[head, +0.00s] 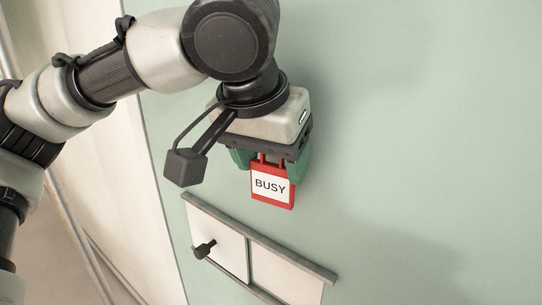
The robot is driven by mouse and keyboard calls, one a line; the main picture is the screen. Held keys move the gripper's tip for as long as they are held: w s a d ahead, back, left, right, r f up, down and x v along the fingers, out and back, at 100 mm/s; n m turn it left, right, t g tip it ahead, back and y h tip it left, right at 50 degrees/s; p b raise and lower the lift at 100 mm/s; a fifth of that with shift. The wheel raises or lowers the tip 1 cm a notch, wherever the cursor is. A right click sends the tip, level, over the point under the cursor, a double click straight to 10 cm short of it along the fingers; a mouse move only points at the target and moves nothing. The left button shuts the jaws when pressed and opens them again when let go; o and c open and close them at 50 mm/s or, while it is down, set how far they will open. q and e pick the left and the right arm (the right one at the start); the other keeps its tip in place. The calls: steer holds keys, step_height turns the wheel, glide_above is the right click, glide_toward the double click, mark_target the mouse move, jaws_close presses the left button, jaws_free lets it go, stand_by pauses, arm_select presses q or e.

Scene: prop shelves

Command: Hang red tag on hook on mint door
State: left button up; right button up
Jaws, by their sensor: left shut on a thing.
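The red tag (273,202) has a white label that reads BUSY. It is upright, face toward me, in front of the mint door (430,130). My left gripper (269,163), with green fingers, is shut on the top of the red tag. The gripper comes down on it from above. The hook is not visible; the gripper and tag may hide it. I cannot tell whether the tag touches the door. My right gripper is not in view.
Below the tag, a white sliding panel (218,240) with a dark knob (204,249) sits in grey rails (290,257) on the door. The door surface to the right is clear. The door's left edge runs down beside my left arm.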

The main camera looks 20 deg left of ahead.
arm_select(q)
steer(key=shift+r+p, duration=0.1)
steer(key=shift+p, duration=0.45)
stand_by(1.1)
stand_by(0.4)
steer(key=o, duration=0.9)
